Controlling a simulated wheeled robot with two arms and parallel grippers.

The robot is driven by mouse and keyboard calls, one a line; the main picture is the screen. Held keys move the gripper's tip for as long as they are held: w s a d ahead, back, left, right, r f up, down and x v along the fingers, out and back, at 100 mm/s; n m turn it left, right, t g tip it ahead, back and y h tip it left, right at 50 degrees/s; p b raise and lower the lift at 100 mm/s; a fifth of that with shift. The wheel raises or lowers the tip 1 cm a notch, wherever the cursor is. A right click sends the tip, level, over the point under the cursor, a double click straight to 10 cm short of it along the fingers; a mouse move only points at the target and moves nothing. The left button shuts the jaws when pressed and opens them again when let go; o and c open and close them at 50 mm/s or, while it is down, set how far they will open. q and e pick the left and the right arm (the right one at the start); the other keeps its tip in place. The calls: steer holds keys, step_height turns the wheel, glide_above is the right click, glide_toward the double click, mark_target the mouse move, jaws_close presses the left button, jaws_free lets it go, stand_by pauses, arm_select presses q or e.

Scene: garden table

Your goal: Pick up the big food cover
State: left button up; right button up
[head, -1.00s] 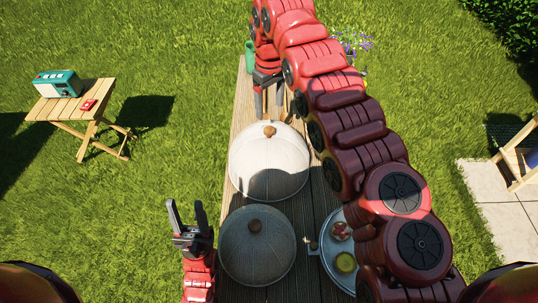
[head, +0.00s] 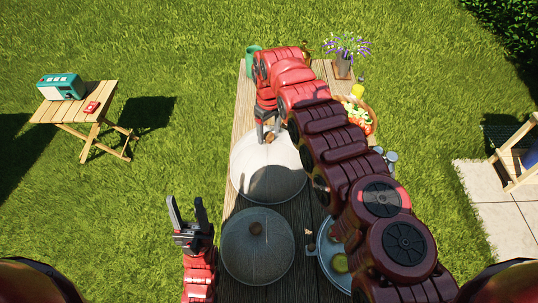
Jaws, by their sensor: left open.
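The big food cover (head: 262,172), a pale dome with a wooden knob (head: 270,138), stands on the wooden table. My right gripper (head: 268,136) points down at the knob, with its fingers on either side of it. Whether the fingers touch the knob is too small to tell. The dome's right edge is partly behind my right arm. A smaller grey food cover (head: 258,262) with a brown knob stands nearer to me. My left gripper (head: 187,214) is open and empty, pointing up at the table's left edge beside the grey cover.
A plate (head: 325,262) with food is at the near right, partly hidden by my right arm. A food bowl (head: 371,124), a yellow bottle (head: 357,91), a flower pot (head: 343,66) and a green can (head: 251,58) stand at the far end. A side table (head: 72,106) stands apart on the grass.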

jaws_close()
stand_by(1.2)
